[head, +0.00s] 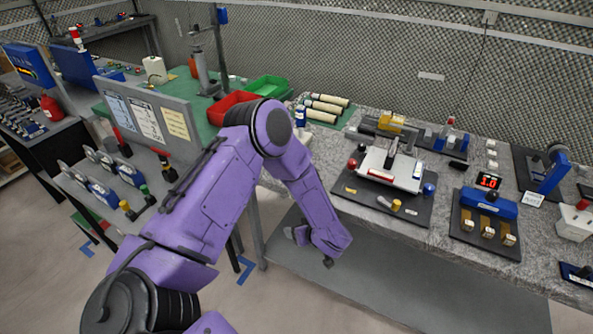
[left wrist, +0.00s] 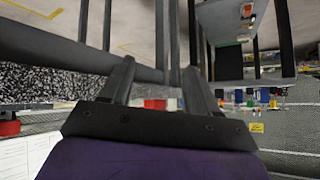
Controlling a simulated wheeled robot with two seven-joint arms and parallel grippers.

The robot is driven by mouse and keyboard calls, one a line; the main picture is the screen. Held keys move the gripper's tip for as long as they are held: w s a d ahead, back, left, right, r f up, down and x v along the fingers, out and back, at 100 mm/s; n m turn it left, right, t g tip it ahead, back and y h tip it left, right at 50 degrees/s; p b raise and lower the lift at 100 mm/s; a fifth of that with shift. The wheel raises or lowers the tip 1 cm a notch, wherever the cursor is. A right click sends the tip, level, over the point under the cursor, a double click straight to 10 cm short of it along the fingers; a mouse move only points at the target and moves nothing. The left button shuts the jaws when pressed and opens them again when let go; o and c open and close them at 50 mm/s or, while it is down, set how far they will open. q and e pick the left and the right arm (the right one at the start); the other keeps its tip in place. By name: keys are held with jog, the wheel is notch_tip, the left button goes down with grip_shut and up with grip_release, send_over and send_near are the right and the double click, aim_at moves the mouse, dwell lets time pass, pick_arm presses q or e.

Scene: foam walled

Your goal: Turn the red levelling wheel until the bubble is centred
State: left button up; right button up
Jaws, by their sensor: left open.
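A white levelling plate (head: 402,171) with a grey upright part sits on a dark board (head: 350,207) on the speckled bench. A red wheel (head: 351,163) is at its left edge, a yellow one (head: 396,205) at its front and a blue one (head: 429,189) at its right. The bubble is too small to make out. My left gripper (head: 297,235) hangs low in front of the bench, left of and below the board, apart from the red wheel. In the left wrist view its fingers (left wrist: 160,85) are apart with nothing between them.
Red (head: 232,105) and green (head: 270,88) bins and pale rolls (head: 322,108) lie to the left at the back. A grey lower shelf (head: 400,280) is under the bench.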

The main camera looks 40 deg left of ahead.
pick_arm(q)
jog(key=shift+s+d+f+m+t, duration=0.2)
jog(key=shift+s+f+m+t, duration=0.2)
jog(key=shift+s+f, duration=0.25)
jog(key=shift+r, duration=0.1)
